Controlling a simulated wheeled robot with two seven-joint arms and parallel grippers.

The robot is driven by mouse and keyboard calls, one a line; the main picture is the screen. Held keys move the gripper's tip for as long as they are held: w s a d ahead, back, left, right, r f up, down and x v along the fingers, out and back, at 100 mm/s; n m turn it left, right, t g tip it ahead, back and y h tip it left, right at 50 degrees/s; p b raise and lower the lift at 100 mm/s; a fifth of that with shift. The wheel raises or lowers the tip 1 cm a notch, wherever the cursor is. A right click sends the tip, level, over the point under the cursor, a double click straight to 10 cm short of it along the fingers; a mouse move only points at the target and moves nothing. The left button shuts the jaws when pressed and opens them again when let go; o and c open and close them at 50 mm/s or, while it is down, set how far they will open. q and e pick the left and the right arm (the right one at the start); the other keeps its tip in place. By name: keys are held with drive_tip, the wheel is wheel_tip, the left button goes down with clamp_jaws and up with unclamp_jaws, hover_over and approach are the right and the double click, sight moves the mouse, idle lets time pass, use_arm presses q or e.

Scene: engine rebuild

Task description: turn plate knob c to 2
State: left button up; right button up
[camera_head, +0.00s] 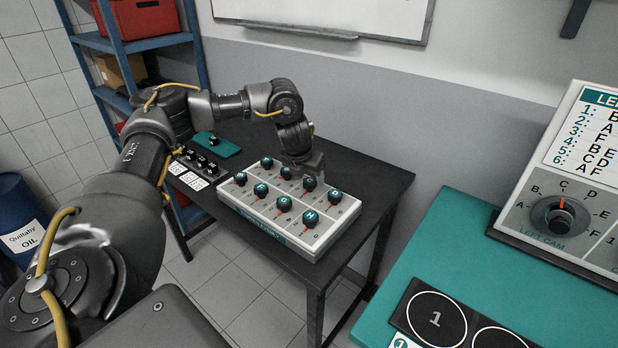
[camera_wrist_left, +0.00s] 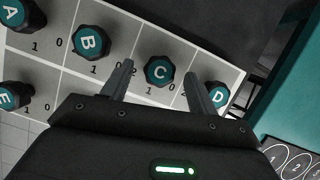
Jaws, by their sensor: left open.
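Plate knob C (camera_wrist_left: 158,71) is a black knob with a teal cap and white letter, on a white plate (camera_wrist_left: 78,61) in the left wrist view. My left gripper (camera_wrist_left: 158,73) is open, with one finger on each side of knob C in that view; whether they touch it I cannot tell. Knob D (camera_wrist_left: 190,97) is partly hidden by the right finger. In the head view, my left gripper (camera_head: 303,171) points down over the back row of the plate (camera_head: 320,237), close to knob C (camera_head: 310,184). Its fingertips are hard to make out there. My right gripper is not in view.
Knob B (camera_wrist_left: 89,41) sits left of the fingers. The plate lies on a dark table (camera_head: 372,181), with a row of small black knobs (camera_head: 202,161) at its left. A teal bench (camera_head: 450,265) with a cam panel (camera_head: 577,196) stands at the right.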

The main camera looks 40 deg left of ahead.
use_arm(q)
drive_tip(key=shift+w+a+f, duration=0.1)
drive_tip(key=shift+w+f, duration=0.15)
drive_tip(key=shift+f, duration=0.3)
drive_tip(key=c, duration=1)
drive_tip(key=shift+m, duration=0.3)
drive_tip(key=shift+a+m+h+b, duration=0.1)
drive_tip(key=shift+m+h+b, duration=0.4)
drive_tip(key=shift+m, duration=0.7)
drive_tip(key=m+h, duration=0.1)
drive_tip(key=m, duration=0.1)
drive_tip(key=shift+m, duration=0.4)
drive_tip(key=m+h, duration=0.1)
drive_tip(key=m, duration=0.1)
drive_tip(key=shift+r+m, duration=0.1)
drive_tip(key=shift+m, duration=0.2)
drive_tip(key=shift+w+a+m+g+h+p, duration=0.1)
drive_tip(key=shift+m+g+h+p, duration=0.45)
drive_tip(key=shift+m, duration=1.35)
